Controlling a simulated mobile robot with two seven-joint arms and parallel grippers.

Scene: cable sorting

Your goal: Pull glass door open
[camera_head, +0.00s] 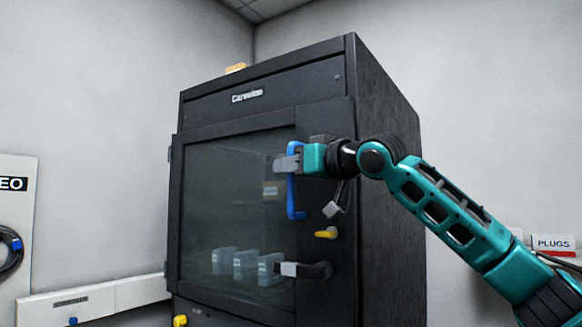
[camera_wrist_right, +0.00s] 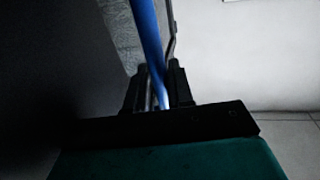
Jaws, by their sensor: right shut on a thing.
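A black cabinet (camera_head: 385,170) has a dark glass door (camera_head: 215,190) on its front, and the door looks shut or nearly so. A blue vertical bar handle (camera_head: 294,200) stands on the door's right side. My right gripper (camera_head: 285,163) is shut on the upper part of the blue handle. In the right wrist view the handle (camera_wrist_right: 150,40) runs down between the two dark fingers (camera_wrist_right: 158,95). My left gripper is not in view.
Below the handle are a yellow latch (camera_head: 326,233) and a black lever (camera_head: 318,270). A light plug (camera_head: 333,209) hangs beside the handle. Clear boxes (camera_head: 245,265) show behind the glass. A low white unit (camera_head: 90,302) stands left; a PLUGS sign (camera_head: 553,243) is at right.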

